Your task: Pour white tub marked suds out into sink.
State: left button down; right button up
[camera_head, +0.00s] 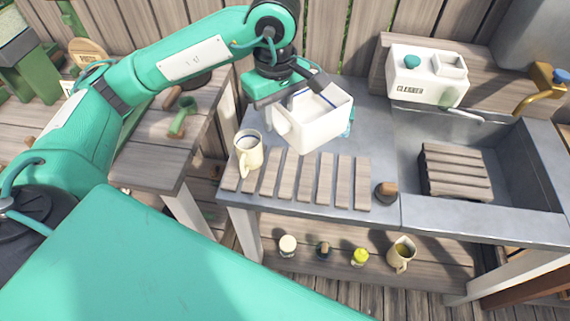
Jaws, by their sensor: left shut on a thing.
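The white tub (308,128) is an open box with a blue line inside its rim. It is at the back middle of the grey counter, and I cannot tell whether it touches the counter. No suds mark is readable on it. My left gripper (298,92) is shut on its rim from the back left. The tub looks roughly upright, and its contents are hard to make out. The sink (517,166) is the grey basin at the right, with a slatted wooden rack (455,172) in it. My right gripper is not in view.
A dark knob-like item (386,192) sits by the board's right end. A white labelled box (428,76) and a brass tap (540,90) stand behind the sink. Several small items line the lower shelf.

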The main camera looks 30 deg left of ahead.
pick_arm(q)
notch_tip(320, 180, down, 17)
jog(key=p, duration=0.3)
jog(key=shift+r, duration=0.15)
jog(key=shift+f, duration=0.2)
jog(key=c, duration=1.1)
grip_release()
jog(key=shift+r, duration=0.1)
